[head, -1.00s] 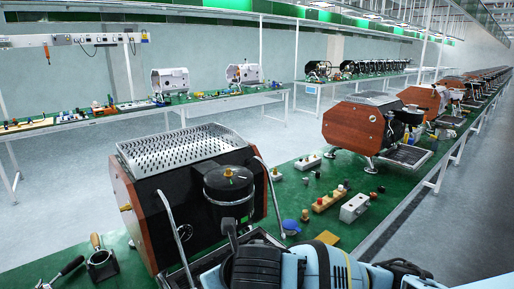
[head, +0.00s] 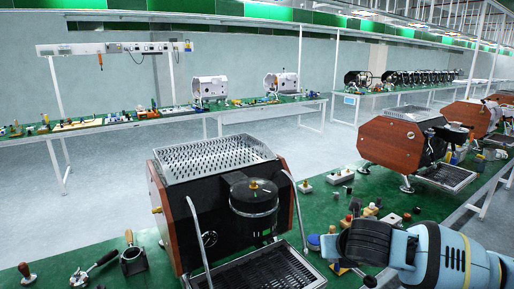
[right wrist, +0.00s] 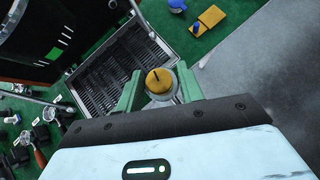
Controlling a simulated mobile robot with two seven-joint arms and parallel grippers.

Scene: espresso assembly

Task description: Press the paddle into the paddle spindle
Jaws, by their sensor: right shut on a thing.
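The espresso machine (head: 215,225) stands on the green bench, with a round black group head on its front. A small brass spindle (head: 253,184) sticks up from the top of this head, and nothing sits on it. My right gripper (right wrist: 160,78) is shut on a small round part with a wood-coloured top and a dark pin, which I take to be the paddle (right wrist: 158,84). In the right wrist view it is held above the drip tray's corner. In the head view my right arm is right of the machine, and its fingers cannot be made out. My left gripper is not in view.
The slatted drip tray (right wrist: 112,72) lies below the group head. Steam wands (head: 296,205) stand at the machine's sides. A portafilter (head: 133,258) and tools lie at the left. Small parts and a yellow block (right wrist: 211,16) lie at the right. Another machine (head: 395,145) stands farther back.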

